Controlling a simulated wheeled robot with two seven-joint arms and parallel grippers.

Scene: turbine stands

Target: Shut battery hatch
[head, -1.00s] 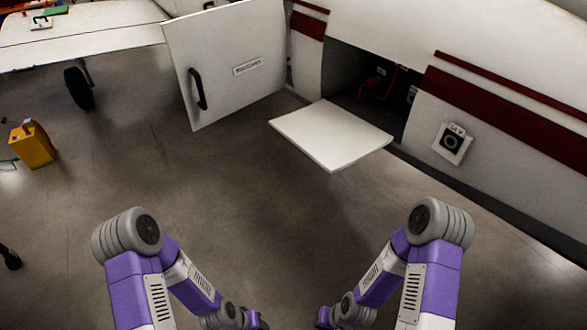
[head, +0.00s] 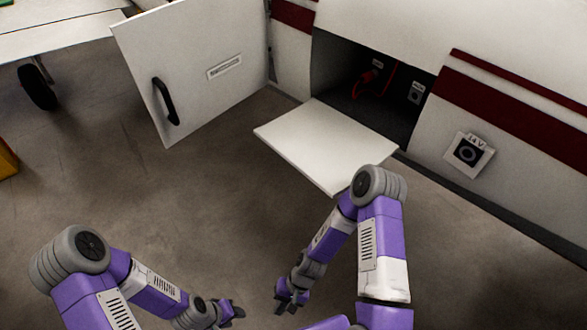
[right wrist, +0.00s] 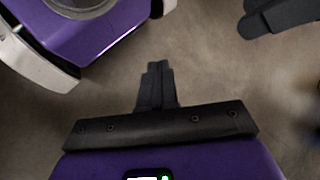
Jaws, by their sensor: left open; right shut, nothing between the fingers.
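A white hatch panel (head: 325,145) hangs open, folded down and outward from the lower edge of a dark compartment (head: 345,80) in the white fuselage. Red cables (head: 370,82) show inside the compartment. My right gripper (head: 287,305) is below the panel in the head view, apart from it. In the right wrist view its fingers (right wrist: 157,72) are together with nothing between them. My left gripper (head: 238,312) is open and empty, low and to the left of the right one. Dark finger shapes at the right wrist view's top right seem to be its own.
A larger white door (head: 200,65) with a black handle (head: 166,101) stands open left of the panel. A square socket plate (head: 469,154) is on the fuselage at right. A wheel (head: 38,87) stands at far left. The floor before the panel is clear.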

